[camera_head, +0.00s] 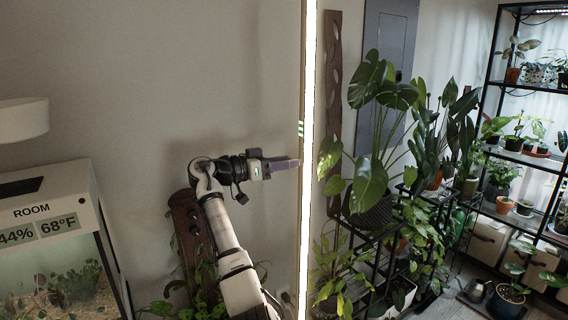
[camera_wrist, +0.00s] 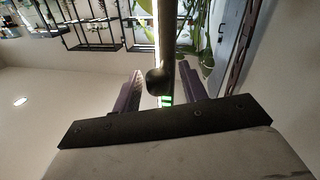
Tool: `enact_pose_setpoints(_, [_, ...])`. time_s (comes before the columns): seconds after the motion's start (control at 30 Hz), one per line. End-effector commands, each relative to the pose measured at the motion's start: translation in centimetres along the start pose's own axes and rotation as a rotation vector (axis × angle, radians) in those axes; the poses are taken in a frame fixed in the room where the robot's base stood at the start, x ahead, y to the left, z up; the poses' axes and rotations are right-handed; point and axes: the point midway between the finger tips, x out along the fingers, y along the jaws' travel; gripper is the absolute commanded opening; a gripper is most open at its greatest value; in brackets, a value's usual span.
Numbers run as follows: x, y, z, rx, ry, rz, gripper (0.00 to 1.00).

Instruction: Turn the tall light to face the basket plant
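The tall light (camera_head: 309,120) is a thin upright pole with a bright white strip, in the middle of the head view. In the wrist view the pole (camera_wrist: 167,35) runs between my fingers, with a dark round knob and green lit marks near it. My gripper (camera_head: 297,162) reaches the pole from the left at mid height. In the wrist view my gripper (camera_wrist: 160,68) is open, one finger on each side of the pole, with gaps visible. A large-leaved plant (camera_head: 369,186) in a dark ribbed pot stands right of the light; I cannot tell surely that it is the basket plant.
A terrarium (camera_head: 60,265) with a room display stands at the lower left. A brown plank (camera_head: 187,240) with climbing leaves is behind my arm. Black plant stands (camera_head: 372,240) and a shelf rack (camera_head: 480,130) with several pots fill the right. The wall left of the light is bare.

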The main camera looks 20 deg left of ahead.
Motion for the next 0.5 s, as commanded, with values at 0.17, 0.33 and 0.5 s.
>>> enact_pose_setpoints(0.17, [-0.4,0.0,0.1,0.0,0.0,0.0,0.43])
enact_pose_setpoints(0.33, [-2.7,-0.1,0.3,0.001,0.001,-0.003,0.43])
enact_pose_setpoints(0.5, [-6.8,-0.1,0.3,0.0,0.002,-0.003,0.43])
